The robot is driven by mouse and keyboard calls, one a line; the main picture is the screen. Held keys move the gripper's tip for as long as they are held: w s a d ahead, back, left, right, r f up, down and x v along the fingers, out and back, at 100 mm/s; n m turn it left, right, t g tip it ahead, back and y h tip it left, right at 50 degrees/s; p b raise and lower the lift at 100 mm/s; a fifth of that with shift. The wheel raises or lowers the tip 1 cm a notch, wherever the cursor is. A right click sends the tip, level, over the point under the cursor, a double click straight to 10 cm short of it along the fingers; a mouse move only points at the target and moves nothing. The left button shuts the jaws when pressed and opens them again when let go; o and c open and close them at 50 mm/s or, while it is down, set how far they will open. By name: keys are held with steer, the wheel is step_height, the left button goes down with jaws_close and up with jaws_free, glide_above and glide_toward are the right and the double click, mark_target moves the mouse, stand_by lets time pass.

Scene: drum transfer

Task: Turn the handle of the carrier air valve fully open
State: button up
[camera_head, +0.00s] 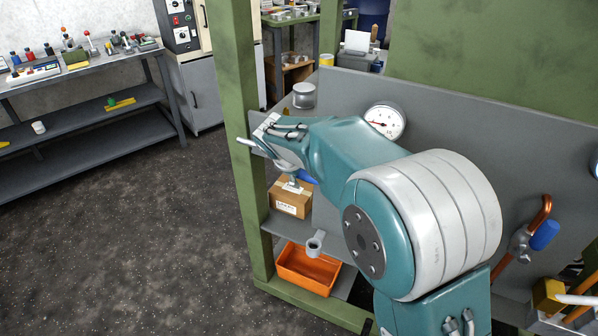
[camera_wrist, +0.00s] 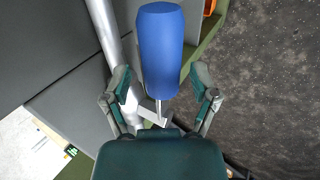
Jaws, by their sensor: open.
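A blue valve handle (camera_wrist: 160,50) stands between the two fingers of my gripper (camera_wrist: 160,80) in the wrist view, with a metal stem at its lower end beside a grey pipe (camera_wrist: 108,35). The fingers are apart on either side of the handle, with a visible gap at each side. In the head view a small piece of blue handle (camera_head: 307,177) shows below my wrist. My arm hides most of the valve there, and I cannot read any label on it.
A second blue handle (camera_head: 545,235) sits on a copper pipe at the right. A pressure gauge (camera_head: 385,122) is on the grey panel (camera_head: 450,115). A green post (camera_head: 243,130) stands close to my wrist. A cardboard box (camera_head: 290,198) and an orange bin (camera_head: 308,270) are below.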

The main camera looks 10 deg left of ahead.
steer(key=v, duration=1.1)
steer(key=shift+s+a+r, duration=0.15)
steer(key=shift+a+r, duration=0.1)
steer(key=shift+r, duration=0.1)
